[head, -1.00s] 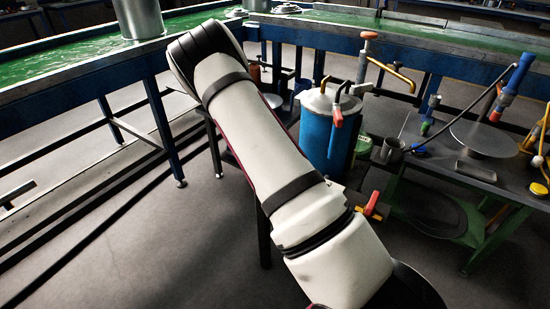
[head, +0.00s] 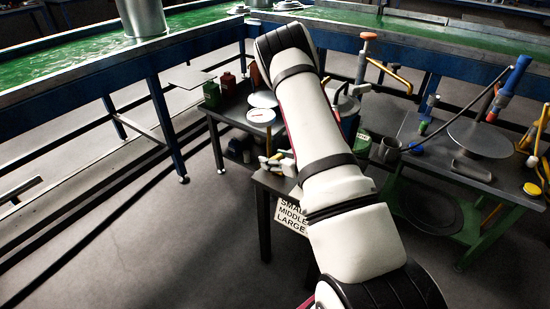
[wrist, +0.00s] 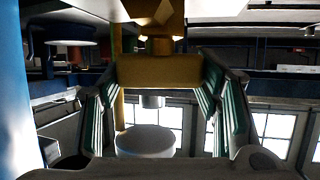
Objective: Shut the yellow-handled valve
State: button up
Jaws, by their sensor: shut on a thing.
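In the wrist view, my gripper (wrist: 160,85) has its two green-padded fingers on either side of a dull yellow block (wrist: 158,71), which I take for the valve's yellow handle. The fingers are closed on it. A yellow stem or fitting (wrist: 160,15) rises above the block. A blue surface (wrist: 14,90) fills the left edge, close to the gripper. Whether the valve is open or shut cannot be told.
In the head view, a dark table behind the arm bears a green can (head: 211,94), a red bottle (head: 228,82) and a white disc (head: 261,116). A sign (head: 291,214) reads small, middle, large. A bench (head: 500,182) with a grey plate (head: 480,138) stands right.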

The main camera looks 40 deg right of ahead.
jog(key=shift+r, duration=0.1)
jog(key=o, duration=1.2)
jog(key=shift+c, duration=0.2)
jog(key=v, duration=1.2)
